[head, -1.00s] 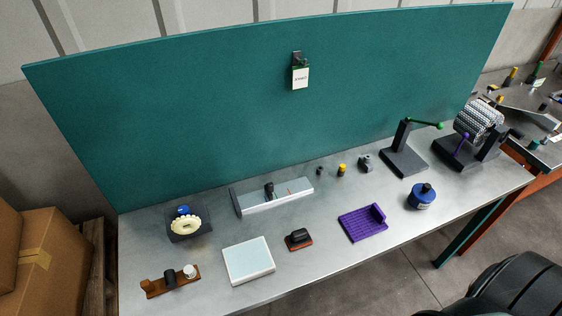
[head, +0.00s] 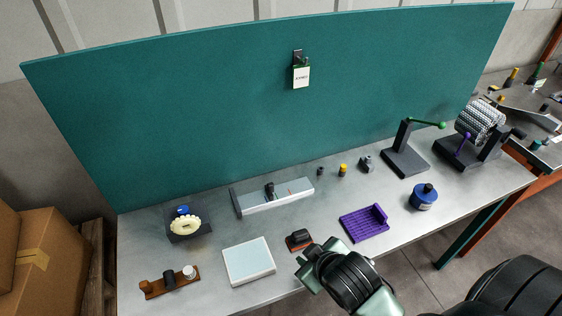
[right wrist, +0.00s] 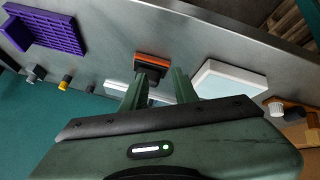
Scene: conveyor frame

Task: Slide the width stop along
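The width stop appears to be the dark block (head: 270,190) on a long pale grey rail (head: 292,197) with a small red mark to the right of the block, at the middle of the bench. My right arm enters the head view at the lower right, in front of the bench. In the right wrist view my right gripper (right wrist: 156,84) is open and empty, its two fingers apart, and away from the rail. My left gripper is not in view.
A black and orange block (head: 299,239), a white box (head: 249,261) and a purple tray (head: 364,223) lie in front of the rail. A brown holder (head: 170,282) and a dark stand with a cream ring (head: 187,224) are left. A green panel (head: 200,100) stands behind.

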